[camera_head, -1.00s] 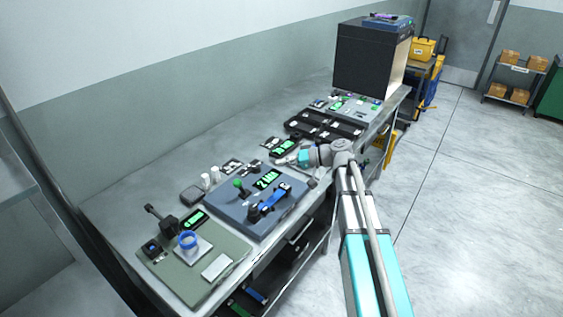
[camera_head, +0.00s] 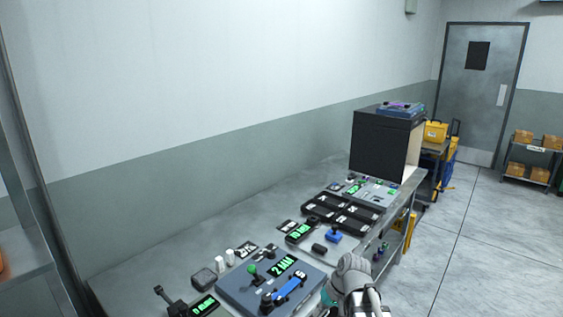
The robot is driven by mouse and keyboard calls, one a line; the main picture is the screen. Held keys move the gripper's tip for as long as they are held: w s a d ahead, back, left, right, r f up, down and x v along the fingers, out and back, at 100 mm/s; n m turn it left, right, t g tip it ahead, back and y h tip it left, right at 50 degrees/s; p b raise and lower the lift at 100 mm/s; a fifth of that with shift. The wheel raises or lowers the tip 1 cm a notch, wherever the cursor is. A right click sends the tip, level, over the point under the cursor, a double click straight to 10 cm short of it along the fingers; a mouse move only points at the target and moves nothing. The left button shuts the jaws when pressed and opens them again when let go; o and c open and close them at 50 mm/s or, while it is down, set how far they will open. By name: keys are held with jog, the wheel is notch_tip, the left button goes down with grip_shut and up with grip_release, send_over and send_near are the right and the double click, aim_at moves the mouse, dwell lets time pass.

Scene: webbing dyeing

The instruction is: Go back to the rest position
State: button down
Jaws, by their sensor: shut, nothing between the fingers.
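My gripper (camera_head: 327,299) is low in the picture, at the front edge of the workbench (camera_head: 150,262), just right of the blue-grey device. It points down and left below my grey wrist. Its fingers are small and partly hidden, but it looks shut and holds nothing. It appears apart from the things on the bench.
The blue-grey device (camera_head: 236,291) has a green display, a green knob and a blue strap-like part. A small blue object (camera_head: 333,236), a black compartment tray (camera_head: 342,213) and a large dark box (camera_head: 383,145) stand farther back. Open floor (camera_head: 480,250) lies right.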

jog(key=s+d+f+m+h, duration=0.1)
jog(key=s+d+h, duration=0.4)
jog(key=s+d, duration=0.1)
jog(key=shift+s+f, duration=0.15)
jog(key=shift+s, duration=0.05)
dwell(1.1)
